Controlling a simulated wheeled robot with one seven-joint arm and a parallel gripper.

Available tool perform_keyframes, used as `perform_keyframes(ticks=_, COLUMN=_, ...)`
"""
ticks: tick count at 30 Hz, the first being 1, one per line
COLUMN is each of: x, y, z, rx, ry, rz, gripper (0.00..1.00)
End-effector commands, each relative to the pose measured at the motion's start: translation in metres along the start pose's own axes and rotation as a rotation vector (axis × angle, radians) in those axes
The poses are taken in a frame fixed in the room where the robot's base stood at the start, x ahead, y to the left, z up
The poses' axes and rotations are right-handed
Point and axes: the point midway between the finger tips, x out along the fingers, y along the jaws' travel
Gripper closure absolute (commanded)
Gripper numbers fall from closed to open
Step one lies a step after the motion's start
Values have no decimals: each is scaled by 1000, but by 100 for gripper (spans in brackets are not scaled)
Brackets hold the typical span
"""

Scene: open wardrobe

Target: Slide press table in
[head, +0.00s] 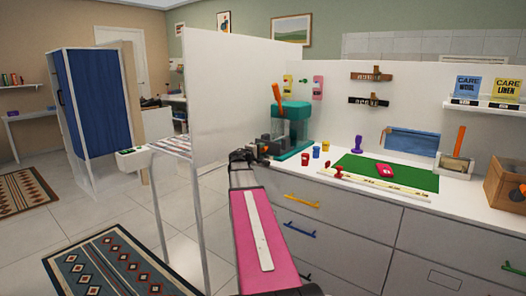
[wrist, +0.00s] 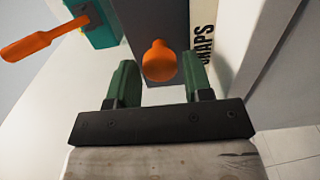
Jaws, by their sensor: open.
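The teal press (head: 293,111) stands on the white counter against the divider, its orange lever (head: 279,97) tilted up. A dark grey block, which looks like the press table (head: 278,146), sticks out at its front left. In the wrist view an orange round knob (wrist: 159,62) sits on the end of this dark grey part. My gripper (wrist: 160,82) is open, its green fingers on either side of the knob; contact cannot be told. In the head view my gripper (head: 256,152) is small and partly hidden by my arm. The teal press also shows in the wrist view (wrist: 101,32).
A tall white divider panel (head: 229,90) stands left of the press. Small cups (head: 316,152), a purple stamp (head: 357,145) and a green mat (head: 395,173) lie to the right on the counter. In the wrist view a cream box (wrist: 206,35) stands close right of the fingers.

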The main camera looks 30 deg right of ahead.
Motion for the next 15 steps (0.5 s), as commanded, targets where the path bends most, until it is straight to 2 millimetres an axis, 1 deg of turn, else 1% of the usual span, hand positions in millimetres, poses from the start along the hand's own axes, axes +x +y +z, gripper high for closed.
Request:
perform_keyframes(ticks=1, x=8, y=0, z=-1, rx=0, ry=0, rz=0, gripper=54)
perform_keyframes(ticks=6, x=18, y=0, z=0, rx=0, ry=0, rz=0, gripper=54)
perform_keyframes(ticks=15, x=20, y=0, z=0, rx=0, ry=0, rz=0, gripper=54)
